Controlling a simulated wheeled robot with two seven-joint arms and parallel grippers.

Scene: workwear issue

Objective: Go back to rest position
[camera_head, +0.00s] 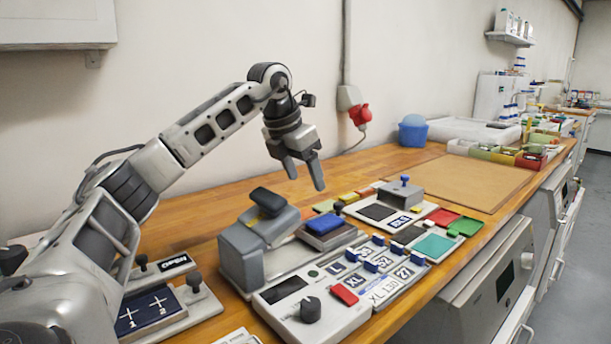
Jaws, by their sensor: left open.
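My left gripper (305,174) points downward, open and empty. It hangs in the air above the wooden bench (185,229), behind and above the group of devices, and touches nothing. My left arm reaches in from the left side of the picture. My right gripper does not show.
Below the gripper are a grey press-like device (258,238), a panel with a black knob and label tiles (312,305), and a board with two crosses (155,308). Colored pads and a brown mat (462,180) lie to the right. A red plug (360,115) hangs on the wall.

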